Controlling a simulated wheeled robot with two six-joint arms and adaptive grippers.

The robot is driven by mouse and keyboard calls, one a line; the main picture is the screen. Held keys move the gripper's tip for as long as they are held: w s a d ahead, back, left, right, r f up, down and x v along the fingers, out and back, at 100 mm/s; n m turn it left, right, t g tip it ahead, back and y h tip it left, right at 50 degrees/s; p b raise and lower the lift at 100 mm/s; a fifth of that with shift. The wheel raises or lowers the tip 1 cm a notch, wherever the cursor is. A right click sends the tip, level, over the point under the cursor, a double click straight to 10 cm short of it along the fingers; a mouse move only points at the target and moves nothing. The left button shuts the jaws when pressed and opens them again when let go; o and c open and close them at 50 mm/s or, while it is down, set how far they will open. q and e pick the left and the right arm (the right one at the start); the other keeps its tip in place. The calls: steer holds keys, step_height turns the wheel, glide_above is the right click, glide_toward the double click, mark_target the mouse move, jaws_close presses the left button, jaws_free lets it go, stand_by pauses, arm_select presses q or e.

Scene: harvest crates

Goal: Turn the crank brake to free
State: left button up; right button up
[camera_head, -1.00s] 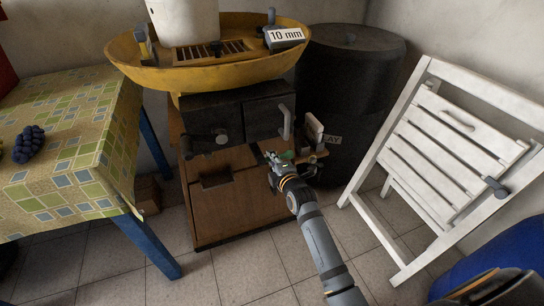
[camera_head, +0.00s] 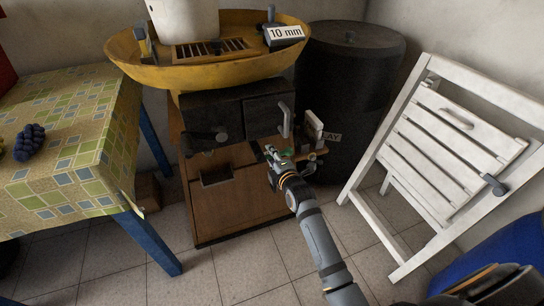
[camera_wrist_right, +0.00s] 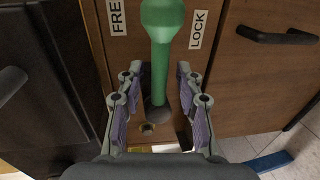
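The crank brake is a green lever (camera_wrist_right: 162,30) with a thick rounded end in the right wrist view. It runs from a dark pivot (camera_wrist_right: 158,112) up between a FREE label (camera_wrist_right: 117,16) on the left and a LOCK label (camera_wrist_right: 198,30) on the right. My right gripper (camera_wrist_right: 155,95) is open, with one finger on each side of the lever and visible gaps to both. In the head view the right gripper (camera_head: 274,156) is at the right side of the wooden cabinet and hides most of the lever. My left gripper is not in view.
The wooden cabinet (camera_head: 225,215) carries a dark box and a yellow basin (camera_head: 230,70). A black barrel (camera_head: 350,85) is behind right, a white folding chair (camera_head: 410,150) at right, a covered table (camera_head: 60,150) at left.

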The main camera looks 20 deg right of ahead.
steer(key=s+r, duration=0.2)
steer(key=s, duration=0.9)
steer(key=shift+s+d+r, duration=0.2)
steer(key=shift+s, duration=0.2)
